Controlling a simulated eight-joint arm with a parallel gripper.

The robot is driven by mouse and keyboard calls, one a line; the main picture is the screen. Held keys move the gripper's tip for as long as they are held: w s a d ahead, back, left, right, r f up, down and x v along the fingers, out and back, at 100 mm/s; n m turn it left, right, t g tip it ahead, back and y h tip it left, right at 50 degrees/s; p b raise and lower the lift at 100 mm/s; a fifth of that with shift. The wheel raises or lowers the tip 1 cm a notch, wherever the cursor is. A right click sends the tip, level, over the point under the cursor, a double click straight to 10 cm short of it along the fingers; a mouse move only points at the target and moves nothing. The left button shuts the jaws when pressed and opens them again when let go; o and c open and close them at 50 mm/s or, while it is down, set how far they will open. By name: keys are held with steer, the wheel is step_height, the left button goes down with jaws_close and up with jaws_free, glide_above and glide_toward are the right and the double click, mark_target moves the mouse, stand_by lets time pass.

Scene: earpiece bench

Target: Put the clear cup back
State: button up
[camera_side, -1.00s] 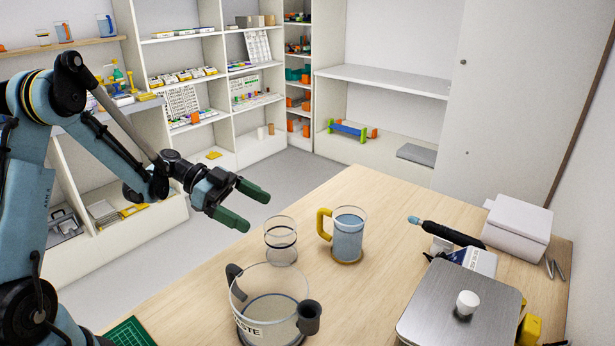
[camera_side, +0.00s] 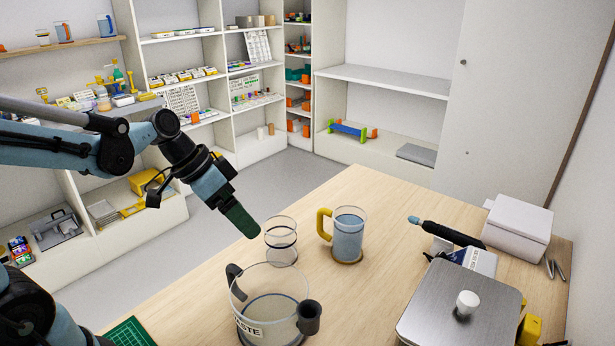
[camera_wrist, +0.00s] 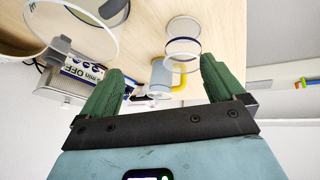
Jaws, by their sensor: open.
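The clear cup (camera_side: 281,243) is a small see-through glass with a dark band, upright on the wooden table. My gripper (camera_side: 250,232) points down at an angle just left of its rim in the side view, apart from it as far as I can tell. In the wrist view the clear cup (camera_wrist: 183,40) shows ahead of the two green fingers, nearer the right one. The gripper (camera_wrist: 161,66) is open, with nothing between the fingers.
A clear waste container (camera_side: 268,308) with dark side fittings stands in front of the cup. A blue mug (camera_side: 348,238) with a yellow handle stands to its right. A metal-topped box (camera_side: 425,305) is farther right. Shelves line the back; the table's far part is bare.

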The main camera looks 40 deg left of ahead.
steer(key=shift+s+r+n+t+y, duration=0.2)
steer(key=shift+s+n+t+y, duration=0.25)
steer(key=shift+s+n+y, duration=0.25)
steer(key=shift+s+r+n+t+y, duration=0.2)
steer(key=shift+s+n+t+y, duration=0.2)
steer(key=shift+s+n+y, duration=0.35)
steer(key=shift+s+r+n+t+y, duration=0.2)
steer(key=shift+s+n+t+y, duration=0.3)
steer(key=shift+s, duration=0.35)
